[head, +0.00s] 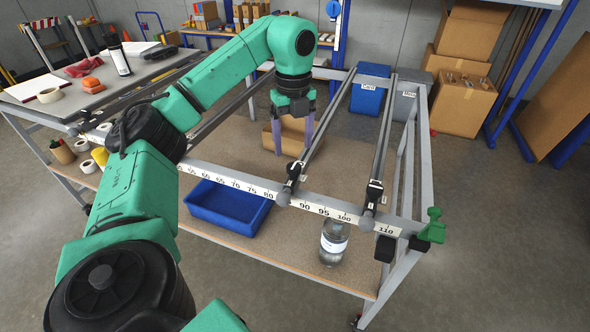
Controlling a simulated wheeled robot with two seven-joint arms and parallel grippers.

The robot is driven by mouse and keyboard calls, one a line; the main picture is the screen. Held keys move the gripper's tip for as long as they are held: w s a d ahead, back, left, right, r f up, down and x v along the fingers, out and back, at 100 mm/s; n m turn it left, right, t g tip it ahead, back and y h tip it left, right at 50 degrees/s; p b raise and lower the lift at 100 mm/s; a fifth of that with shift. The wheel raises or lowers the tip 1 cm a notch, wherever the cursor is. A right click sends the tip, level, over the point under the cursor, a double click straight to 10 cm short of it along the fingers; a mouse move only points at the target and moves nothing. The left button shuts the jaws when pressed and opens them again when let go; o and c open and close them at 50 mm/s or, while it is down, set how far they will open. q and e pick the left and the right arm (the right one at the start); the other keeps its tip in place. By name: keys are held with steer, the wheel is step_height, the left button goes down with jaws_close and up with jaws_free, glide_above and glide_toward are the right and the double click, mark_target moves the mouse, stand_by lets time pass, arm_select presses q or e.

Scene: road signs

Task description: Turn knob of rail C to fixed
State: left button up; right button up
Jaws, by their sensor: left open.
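Metal rails run from front to back across the frame, including a middle rail (333,115) and a right rail (384,135). I cannot read which one is rail C. A dark clamp with a knob (294,171) sits at the front of the middle rail. Another dark knob (374,190) sits at the front of the right rail. The knobs' settings are too small to read. My left gripper (293,148) is open and empty, pointing down just left of the middle rail, behind its front clamp. It appears apart from the knobs. My right gripper is not in view.
A numbered scale bar (235,181) runs along the frame's front. A blue bin (229,206) and a glass jar (333,243) stand on the lower shelf. A green figure-like piece (433,227) is at the front right corner. Cardboard boxes (463,103) stand at the back right.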

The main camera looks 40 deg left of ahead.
mark_target(294, 165)
arm_select(q)
step_height(294, 165, down, 5)
steer(key=shift+f+p, duration=0.15)
steer(key=shift+p, duration=0.3)
steer(key=shift+f, duration=0.4)
jaws_close()
